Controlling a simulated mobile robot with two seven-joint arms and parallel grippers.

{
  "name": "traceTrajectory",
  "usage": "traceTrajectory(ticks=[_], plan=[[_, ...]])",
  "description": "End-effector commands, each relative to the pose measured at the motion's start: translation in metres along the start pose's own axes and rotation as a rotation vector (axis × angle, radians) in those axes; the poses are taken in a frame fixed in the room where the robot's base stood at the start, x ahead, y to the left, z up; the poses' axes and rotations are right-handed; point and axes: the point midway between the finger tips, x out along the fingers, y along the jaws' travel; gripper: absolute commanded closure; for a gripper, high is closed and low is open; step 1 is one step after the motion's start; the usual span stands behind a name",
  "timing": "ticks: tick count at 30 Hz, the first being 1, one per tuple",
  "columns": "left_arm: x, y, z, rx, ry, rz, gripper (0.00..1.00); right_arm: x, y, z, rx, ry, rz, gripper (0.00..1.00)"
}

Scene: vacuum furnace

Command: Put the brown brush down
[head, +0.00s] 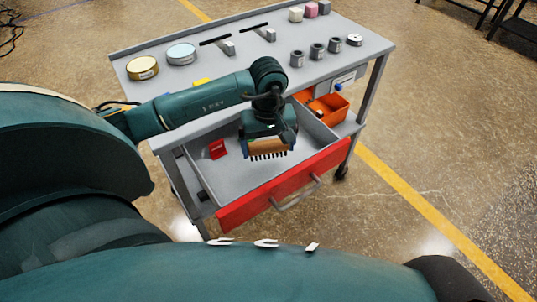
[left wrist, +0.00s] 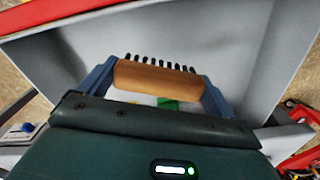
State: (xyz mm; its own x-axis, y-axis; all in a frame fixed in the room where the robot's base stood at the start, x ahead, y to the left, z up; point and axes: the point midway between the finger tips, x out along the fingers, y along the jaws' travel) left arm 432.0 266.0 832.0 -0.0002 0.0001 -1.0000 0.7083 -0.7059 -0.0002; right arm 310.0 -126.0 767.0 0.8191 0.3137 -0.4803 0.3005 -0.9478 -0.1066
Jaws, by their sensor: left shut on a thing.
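The brown brush (head: 266,147), with a row of dark bristles, is held over the open drawer (head: 228,178) of the grey cart. My left gripper (head: 268,143) comes down from above and is shut on it. In the left wrist view the brush's brown body (left wrist: 155,76) lies across between the two blue fingers of the left gripper (left wrist: 158,80), bristles pointing at the drawer's inside. I cannot tell whether the bristles touch the drawer floor. My right gripper is not in view.
A small red object (head: 217,149) lies in the drawer, left of the brush. The drawer has a red front (head: 285,186) with a handle. An orange bin (head: 328,107) sits to the right. Tins, dark cylinders and small blocks stand on the cart top (head: 215,63). Drawer floor near the front is clear.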

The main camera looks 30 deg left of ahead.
Motion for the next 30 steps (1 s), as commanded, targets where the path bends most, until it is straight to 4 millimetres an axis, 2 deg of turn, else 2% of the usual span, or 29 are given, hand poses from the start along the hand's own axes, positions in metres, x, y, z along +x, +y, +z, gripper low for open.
traceTrajectory(ticks=[5,11,22,23,26,30], plan=[[0.014,0.000,0.001,-0.001,-0.001,0.000,0.31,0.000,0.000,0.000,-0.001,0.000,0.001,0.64],[0.041,0.000,0.001,0.000,-0.002,0.000,0.31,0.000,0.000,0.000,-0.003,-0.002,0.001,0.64],[0.047,0.000,0.000,0.001,0.001,0.002,0.31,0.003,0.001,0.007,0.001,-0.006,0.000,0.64],[0.046,0.000,0.000,0.001,0.001,0.001,0.08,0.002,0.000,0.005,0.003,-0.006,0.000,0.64],[0.045,0.000,0.000,0.001,0.000,0.001,0.00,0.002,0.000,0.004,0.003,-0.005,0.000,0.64],[0.045,0.000,0.000,0.001,0.000,0.001,0.00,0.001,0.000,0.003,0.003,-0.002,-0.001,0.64]])
